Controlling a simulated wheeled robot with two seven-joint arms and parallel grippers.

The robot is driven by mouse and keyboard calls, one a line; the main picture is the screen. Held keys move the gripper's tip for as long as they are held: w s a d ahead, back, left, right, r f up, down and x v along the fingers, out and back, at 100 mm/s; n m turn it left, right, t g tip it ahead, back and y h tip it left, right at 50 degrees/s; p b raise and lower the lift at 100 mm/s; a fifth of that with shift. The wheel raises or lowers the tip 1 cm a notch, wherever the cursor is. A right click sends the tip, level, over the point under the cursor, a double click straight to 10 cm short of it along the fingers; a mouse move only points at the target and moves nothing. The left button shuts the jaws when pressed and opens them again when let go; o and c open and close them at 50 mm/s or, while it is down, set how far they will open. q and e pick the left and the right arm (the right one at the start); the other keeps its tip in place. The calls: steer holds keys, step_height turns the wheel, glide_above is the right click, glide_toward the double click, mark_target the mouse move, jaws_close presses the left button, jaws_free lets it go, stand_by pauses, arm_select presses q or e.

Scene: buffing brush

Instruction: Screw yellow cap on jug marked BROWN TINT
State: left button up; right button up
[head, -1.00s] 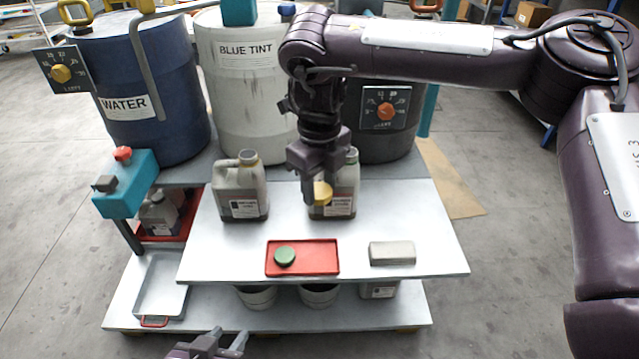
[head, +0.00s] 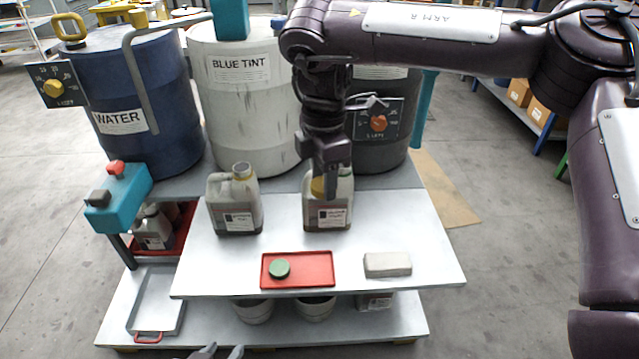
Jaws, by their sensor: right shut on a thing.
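My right gripper (head: 326,198) is shut on the yellow cap (head: 318,187). It points down in front of the right-hand jug (head: 333,216), a translucent jug with brown contents that stands upright on the white table. The cap shows left of and lower than the jug's mouth (head: 345,170); the gripper hides part of the jug, and I cannot tell whether cap and jug touch. The jug's label is too small to read. My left gripper (head: 221,352) shows only its fingertips at the bottom edge, apart and with nothing visible between them.
A similar jug (head: 236,205) stands to the left. Large drums, including a blue one (head: 150,90), stand behind.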

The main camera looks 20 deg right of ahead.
steer(key=m, duration=0.3)
steer(key=r+m, duration=0.1)
steer(key=m, duration=0.1)
steer(key=shift+d+m, duration=0.25)
steer(key=shift+m, duration=0.05)
steer(key=m, duration=0.3)
steer(key=r+m, duration=0.1)
steer(key=m, duration=0.1)
steer(key=shift+d, duration=0.25)
steer(key=m, duration=0.4)
steer(key=shift+d+r+m, duration=0.2)
steer(key=shift+r+m, duration=0.1)
steer(key=m, duration=0.3)
steer(key=shift+d+r, duration=0.1)
steer(key=shift+r, duration=0.15)
